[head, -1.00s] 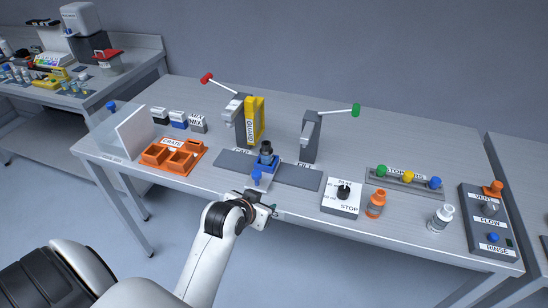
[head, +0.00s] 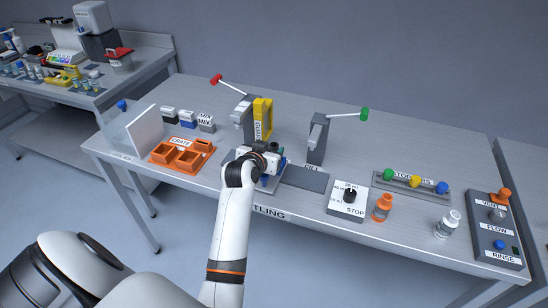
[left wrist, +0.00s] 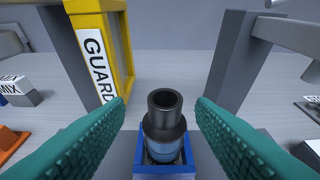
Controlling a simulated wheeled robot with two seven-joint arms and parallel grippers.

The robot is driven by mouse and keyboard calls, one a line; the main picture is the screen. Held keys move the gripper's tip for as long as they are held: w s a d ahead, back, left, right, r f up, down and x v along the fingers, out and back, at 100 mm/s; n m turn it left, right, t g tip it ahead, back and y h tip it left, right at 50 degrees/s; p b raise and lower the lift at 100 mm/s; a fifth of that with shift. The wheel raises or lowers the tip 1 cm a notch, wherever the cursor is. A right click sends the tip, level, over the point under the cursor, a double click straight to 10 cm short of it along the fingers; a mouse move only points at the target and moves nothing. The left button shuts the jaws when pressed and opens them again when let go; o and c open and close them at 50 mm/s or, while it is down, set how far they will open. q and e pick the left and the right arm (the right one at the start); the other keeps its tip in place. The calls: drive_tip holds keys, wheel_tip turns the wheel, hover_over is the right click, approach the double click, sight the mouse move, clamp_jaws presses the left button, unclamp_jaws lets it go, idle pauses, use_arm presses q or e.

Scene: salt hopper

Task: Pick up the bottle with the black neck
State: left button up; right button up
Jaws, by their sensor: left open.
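The bottle with the black neck (left wrist: 164,120) stands upright in a blue holder (left wrist: 190,170) in the left wrist view. Its body looks clear to bluish below the black neck. My left gripper (left wrist: 163,115) is open, with a teal finger pad on each side of the bottle and a visible gap to each. In the head view my left gripper (head: 266,158) covers the bottle, and part of the blue holder (head: 268,184) shows beneath it. My right gripper is out of view.
The yellow guard (head: 262,118) and its red-handled post stand just behind the gripper. A post with a green handle (head: 364,113) stands to the right. An orange crate (head: 181,155) lies left. An orange bottle (head: 381,208) and a white bottle (head: 447,224) stand right.

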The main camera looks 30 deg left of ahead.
sight(276, 145)
use_arm(q)
drive_tip(key=x, duration=0.5)
drive_tip(key=shift+d+r+p, duration=0.2)
drive_tip(key=shift+p, duration=0.2)
clamp_jaws()
